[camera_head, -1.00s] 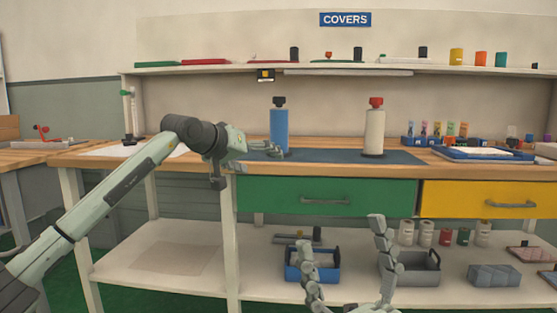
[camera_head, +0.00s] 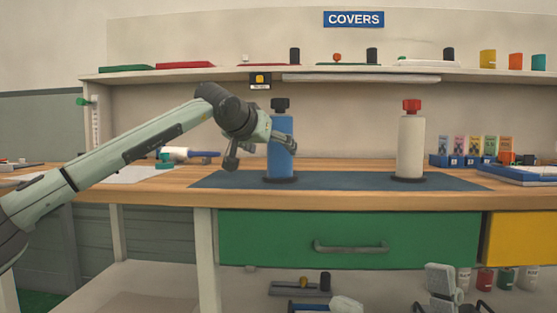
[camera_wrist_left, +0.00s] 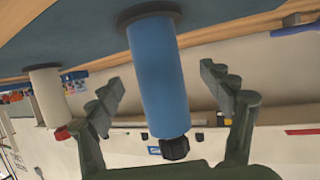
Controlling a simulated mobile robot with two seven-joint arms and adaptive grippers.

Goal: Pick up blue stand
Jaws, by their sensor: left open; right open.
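The blue stand (camera_head: 281,150) is a tall blue cylinder with a black knob and a dark round base. It stands upright on the dark mat (camera_head: 335,181) on the workbench. My left gripper (camera_head: 287,138) is open at its upper part, with a finger in front of it. In the left wrist view, which is upside down, the blue stand (camera_wrist_left: 157,82) appears between the spread fingers of the left gripper (camera_wrist_left: 164,82). My right gripper (camera_head: 393,288) is open, low at the bottom edge and partly cut off, away from the stand.
A white cylinder (camera_head: 411,145) with a red knob stands to the right on the mat. A shelf (camera_head: 220,75) runs above the bench. Blue trays (camera_head: 534,175) are at the far right, and a green drawer (camera_head: 290,236) is below. The mat between the two cylinders is clear.

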